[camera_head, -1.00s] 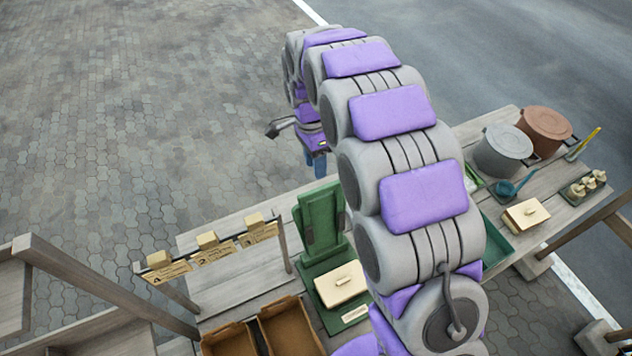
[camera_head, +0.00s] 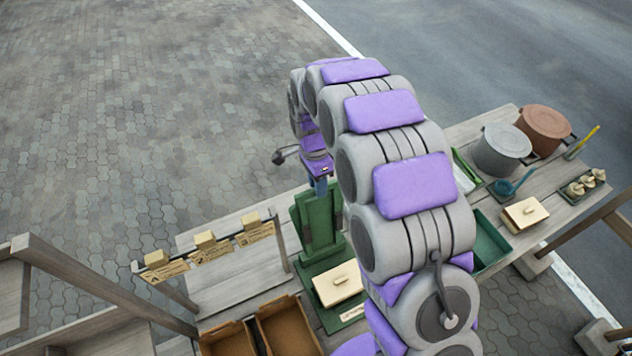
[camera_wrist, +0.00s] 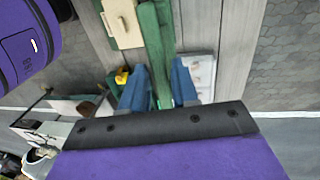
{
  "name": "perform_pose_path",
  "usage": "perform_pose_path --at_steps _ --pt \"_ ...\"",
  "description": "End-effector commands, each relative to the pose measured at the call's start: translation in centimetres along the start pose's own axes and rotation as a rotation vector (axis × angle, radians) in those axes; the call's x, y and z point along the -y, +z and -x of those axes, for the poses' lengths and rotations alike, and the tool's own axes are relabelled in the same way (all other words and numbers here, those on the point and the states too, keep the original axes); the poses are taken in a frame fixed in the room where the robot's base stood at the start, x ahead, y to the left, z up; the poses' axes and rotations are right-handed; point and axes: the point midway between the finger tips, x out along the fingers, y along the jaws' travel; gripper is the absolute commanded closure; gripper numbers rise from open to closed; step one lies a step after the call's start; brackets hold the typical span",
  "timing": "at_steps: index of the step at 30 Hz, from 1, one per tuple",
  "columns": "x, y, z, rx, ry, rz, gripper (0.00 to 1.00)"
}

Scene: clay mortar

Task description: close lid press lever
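The green press (camera_head: 317,228) stands on the wooden table with its tall green part upright. A cream lid with a small handle (camera_head: 338,284) lies flat at its front; a cream piece with a handle also shows in the wrist view (camera_wrist: 122,22). My gripper (camera_head: 321,188) is at the top of the tall green part. In the wrist view its two blue fingers (camera_wrist: 158,88) are apart, one on each side of a long green bar (camera_wrist: 154,45), which looks like the lever. I cannot tell whether the fingers touch it. My arm hides part of the table right of the press.
Brown bins (camera_head: 290,325) stand at the front, and a rack with wooden tags (camera_head: 205,245) at the left. To the right are a green tray (camera_head: 490,243), another cream lidded block (camera_head: 525,213), a grey pot (camera_head: 500,150) and a brown pot (camera_head: 544,130).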

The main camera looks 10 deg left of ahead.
Motion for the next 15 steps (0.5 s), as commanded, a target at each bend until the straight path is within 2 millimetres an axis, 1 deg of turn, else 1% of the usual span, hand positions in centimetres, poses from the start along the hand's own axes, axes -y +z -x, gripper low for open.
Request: perform_pose_path --at_steps 1,6,9,15 --pt "0.03 0.03 -0.01 0.0 0.0 0.0 0.76" --pt "0.25 0.31 -0.06 -0.003 0.002 0.0 0.92" --pt "0.33 0.43 -0.08 -0.003 0.003 0.0 1.0" --pt "0.3 0.52 -0.08 -0.002 0.003 0.0 1.0"
